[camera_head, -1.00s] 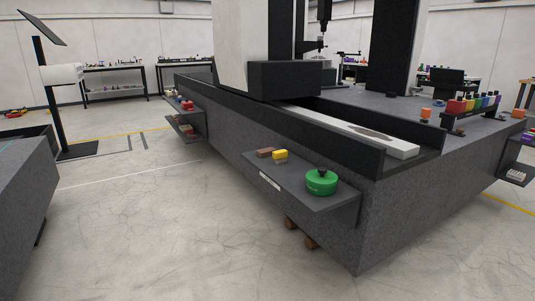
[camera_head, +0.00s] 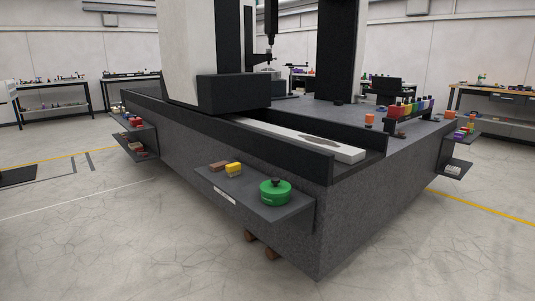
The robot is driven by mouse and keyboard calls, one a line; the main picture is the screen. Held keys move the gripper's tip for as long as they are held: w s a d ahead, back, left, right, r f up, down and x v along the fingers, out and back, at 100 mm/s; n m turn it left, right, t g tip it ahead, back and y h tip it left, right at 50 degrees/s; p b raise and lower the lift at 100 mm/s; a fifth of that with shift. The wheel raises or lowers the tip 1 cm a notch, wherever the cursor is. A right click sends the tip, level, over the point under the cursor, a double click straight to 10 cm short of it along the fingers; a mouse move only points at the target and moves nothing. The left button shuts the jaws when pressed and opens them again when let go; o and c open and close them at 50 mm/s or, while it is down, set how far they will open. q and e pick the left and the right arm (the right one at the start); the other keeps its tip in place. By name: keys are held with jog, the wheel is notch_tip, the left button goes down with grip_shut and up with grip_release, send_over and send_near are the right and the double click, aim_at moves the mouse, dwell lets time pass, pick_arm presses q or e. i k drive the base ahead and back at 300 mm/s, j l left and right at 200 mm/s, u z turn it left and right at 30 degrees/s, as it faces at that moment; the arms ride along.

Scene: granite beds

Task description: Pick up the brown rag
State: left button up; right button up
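Neither of my grippers is in view.
A green round container (camera_head: 275,191) with a black knob stands on the same shelf. The large granite bed (camera_head: 365,203) fills the middle. Another low shelf (camera_head: 137,148) with small items is at its left. The floor (camera_head: 110,245) in front is clear.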

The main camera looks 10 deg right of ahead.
aim_at(217, 166)
jog(key=i+j+z, duration=0.1)
jog(key=i+z, duration=0.35)
jog(key=i, duration=1.25)
